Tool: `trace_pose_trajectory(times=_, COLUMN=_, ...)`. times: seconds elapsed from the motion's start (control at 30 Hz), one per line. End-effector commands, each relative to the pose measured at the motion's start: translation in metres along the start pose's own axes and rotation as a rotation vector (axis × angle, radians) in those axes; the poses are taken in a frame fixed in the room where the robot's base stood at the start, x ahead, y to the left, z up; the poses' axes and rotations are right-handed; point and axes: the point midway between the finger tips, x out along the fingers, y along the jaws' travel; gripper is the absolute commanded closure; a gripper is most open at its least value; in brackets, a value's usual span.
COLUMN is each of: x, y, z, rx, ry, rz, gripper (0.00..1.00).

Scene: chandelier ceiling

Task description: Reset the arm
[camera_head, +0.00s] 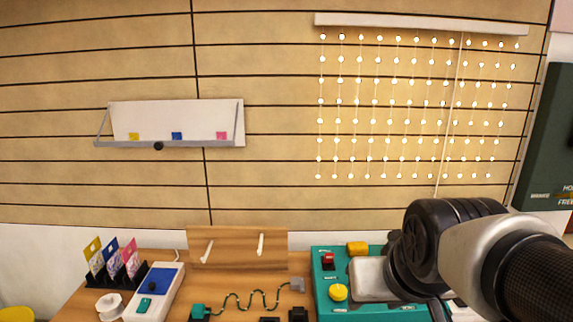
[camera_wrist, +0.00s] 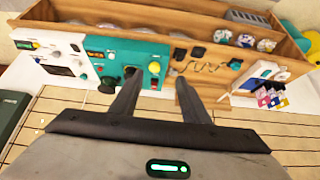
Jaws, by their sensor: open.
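My arm (camera_head: 490,255) reaches in from the lower right of the head view and covers part of the teal panel. My gripper (camera_wrist: 159,82) shows in the wrist view as two dark fingers set apart, open with nothing between them. The fingers point toward the wooden bench (camera_wrist: 172,98), with the teal panel (camera_wrist: 126,52) and a wooden panel behind them. The wrist picture looks upside down compared with the head view. In the head view the fingertips are not clear, and I cannot tell whether they touch the bench.
The teal panel (camera_head: 330,303) has a yellow button (camera_head: 338,292) and a red switch (camera_head: 328,260). Left of it are a green cord (camera_head: 252,300), a white box with a blue pad (camera_head: 160,281) and a card rack (camera_head: 118,277). A wall shelf (camera_head: 170,143) and light strings hang above.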

Motion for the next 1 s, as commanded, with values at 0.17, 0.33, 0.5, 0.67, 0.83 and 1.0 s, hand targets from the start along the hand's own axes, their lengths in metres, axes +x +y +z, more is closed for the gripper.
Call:
trace_pose_trajectory(times=0.17, x=-0.035, y=0.0, z=0.04, rx=-0.009, ry=-0.065, rz=0.006, gripper=0.58)
trace_pose_trajectory(times=0.33, x=-0.072, y=0.0, z=0.023, rx=-0.01, ry=-0.082, rz=0.006, gripper=0.58)
trace_pose_trajectory(times=0.5, x=-0.107, y=-0.001, z=0.0, rx=-0.01, ry=-0.081, rz=0.006, gripper=0.58)
trace_pose_trajectory(times=0.67, x=-0.15, y=-0.001, z=-0.028, rx=-0.01, ry=-0.08, rz=0.006, gripper=0.58)
trace_pose_trajectory(times=0.83, x=-0.196, y=-0.002, z=-0.058, rx=-0.01, ry=-0.08, rz=0.006, gripper=0.58)
trace_pose_trajectory(times=1.0, x=-0.23, y=-0.002, z=-0.079, rx=-0.01, ry=-0.08, rz=0.006, gripper=0.58)
